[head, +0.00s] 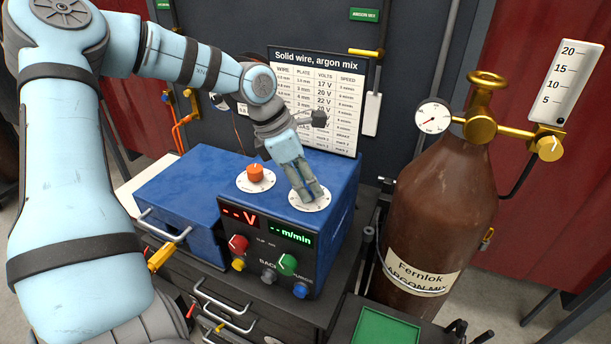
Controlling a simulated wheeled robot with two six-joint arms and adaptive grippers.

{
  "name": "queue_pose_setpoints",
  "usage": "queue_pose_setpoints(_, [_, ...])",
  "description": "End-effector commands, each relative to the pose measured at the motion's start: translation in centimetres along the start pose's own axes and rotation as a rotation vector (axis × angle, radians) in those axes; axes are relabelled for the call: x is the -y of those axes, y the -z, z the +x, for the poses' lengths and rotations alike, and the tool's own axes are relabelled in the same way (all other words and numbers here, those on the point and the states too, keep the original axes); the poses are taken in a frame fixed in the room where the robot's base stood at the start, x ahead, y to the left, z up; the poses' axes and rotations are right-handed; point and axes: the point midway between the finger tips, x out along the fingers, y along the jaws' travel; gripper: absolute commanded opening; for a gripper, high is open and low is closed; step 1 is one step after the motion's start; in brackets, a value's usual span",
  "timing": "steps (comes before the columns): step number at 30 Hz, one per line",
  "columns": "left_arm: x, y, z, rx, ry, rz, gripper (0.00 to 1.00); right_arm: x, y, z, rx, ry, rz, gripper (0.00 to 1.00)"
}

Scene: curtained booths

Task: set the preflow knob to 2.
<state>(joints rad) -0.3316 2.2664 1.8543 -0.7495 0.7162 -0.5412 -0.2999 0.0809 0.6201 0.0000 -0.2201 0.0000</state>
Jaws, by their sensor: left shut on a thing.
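A blue welding machine (335,185) stands on a dark cart, with two white round dials on its top. The left dial (243,184) carries an orange knob (255,172). My left gripper (312,196) points down onto the right dial (302,206), shut on the knob there. The fingers hide that knob and much of its scale, so its setting cannot be read. Which dial is marked preflow is too small to tell. The front panel has a red knob (238,243) and a green knob (287,263). My right gripper is out of view.
A brown gas cylinder (430,215) with a gauge (433,117) and flow tube stands close on the right. A settings chart (325,75) rises behind the machine. A lower blue box (180,195) sits left. A green tray (387,326) is at the front.

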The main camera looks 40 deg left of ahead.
Motion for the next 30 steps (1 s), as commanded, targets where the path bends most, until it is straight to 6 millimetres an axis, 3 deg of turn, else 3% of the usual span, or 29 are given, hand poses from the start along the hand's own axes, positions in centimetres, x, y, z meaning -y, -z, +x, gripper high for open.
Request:
queue_pose_setpoints(13, [-0.1,-0.1,0.0,0.004,0.001,0.009,0.01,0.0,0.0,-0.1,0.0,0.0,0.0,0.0])
queue_pose_setpoints(14, [-0.1,-0.1,0.0,0.004,0.002,0.009,0.34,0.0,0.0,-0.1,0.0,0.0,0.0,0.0])
queue_pose_setpoints(17, [-0.1,-0.1,0.0,0.003,0.002,0.008,0.49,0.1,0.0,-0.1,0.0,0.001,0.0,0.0])
queue_pose_setpoints(26, [-0.1,0.0,-0.1,0.002,0.002,0.008,0.49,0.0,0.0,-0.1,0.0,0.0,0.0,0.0])
queue_pose_setpoints(30, [-0.1,-0.1,-1.9,0.006,0.0,0.008,0.49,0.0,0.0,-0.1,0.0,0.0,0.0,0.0])
